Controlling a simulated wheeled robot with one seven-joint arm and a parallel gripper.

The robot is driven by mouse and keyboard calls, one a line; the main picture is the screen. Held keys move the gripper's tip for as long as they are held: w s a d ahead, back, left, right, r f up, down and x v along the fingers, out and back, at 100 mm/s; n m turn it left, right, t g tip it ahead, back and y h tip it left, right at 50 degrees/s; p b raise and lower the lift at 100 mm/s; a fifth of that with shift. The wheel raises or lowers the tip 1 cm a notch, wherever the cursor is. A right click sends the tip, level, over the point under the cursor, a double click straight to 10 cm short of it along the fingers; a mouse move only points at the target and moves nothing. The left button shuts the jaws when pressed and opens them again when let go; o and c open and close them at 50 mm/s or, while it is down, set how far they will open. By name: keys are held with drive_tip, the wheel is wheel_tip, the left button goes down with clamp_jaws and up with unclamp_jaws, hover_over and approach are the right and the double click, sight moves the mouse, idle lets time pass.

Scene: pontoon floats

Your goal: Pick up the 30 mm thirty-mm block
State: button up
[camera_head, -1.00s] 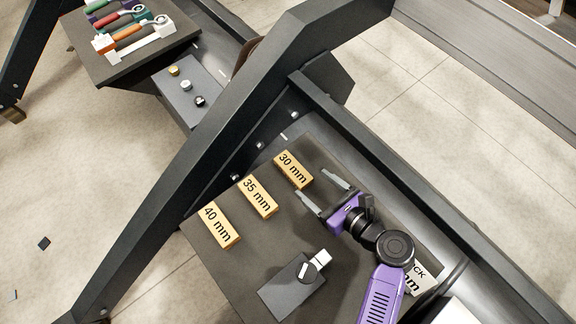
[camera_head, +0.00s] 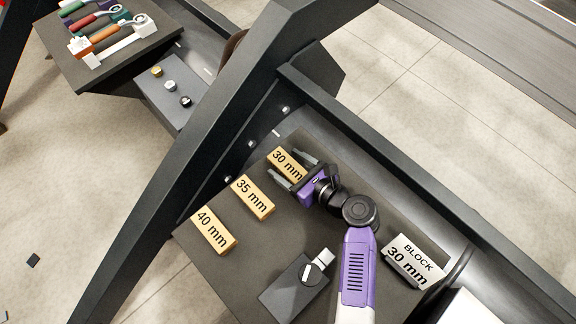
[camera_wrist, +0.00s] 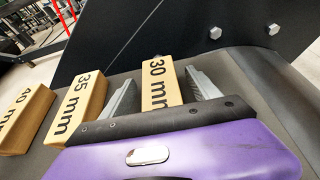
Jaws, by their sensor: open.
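The 30 mm block (camera_head: 286,163) is a wooden block with black lettering. It lies on the dark work surface as the farthest of a row of three. It also shows in the wrist view (camera_wrist: 160,82), standing between my two fingers. My gripper (camera_head: 292,167) is open, with one grey finger on each side of the block. In the wrist view, the fingers (camera_wrist: 160,92) flank the block; small gaps seem to show, and I cannot tell if either finger touches it. The near end of the block is hidden behind the gripper body.
The 35 mm block (camera_head: 253,197) and 40 mm block (camera_head: 214,232) lie to the left in the row. A sign reading "BLOCK 30 mm" (camera_head: 412,262) is at right. A dark beam (camera_head: 190,165) rises beyond the blocks.

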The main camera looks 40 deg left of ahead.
drive_tip(key=c, duration=1.5)
drive_tip(key=shift+r, duration=0.1)
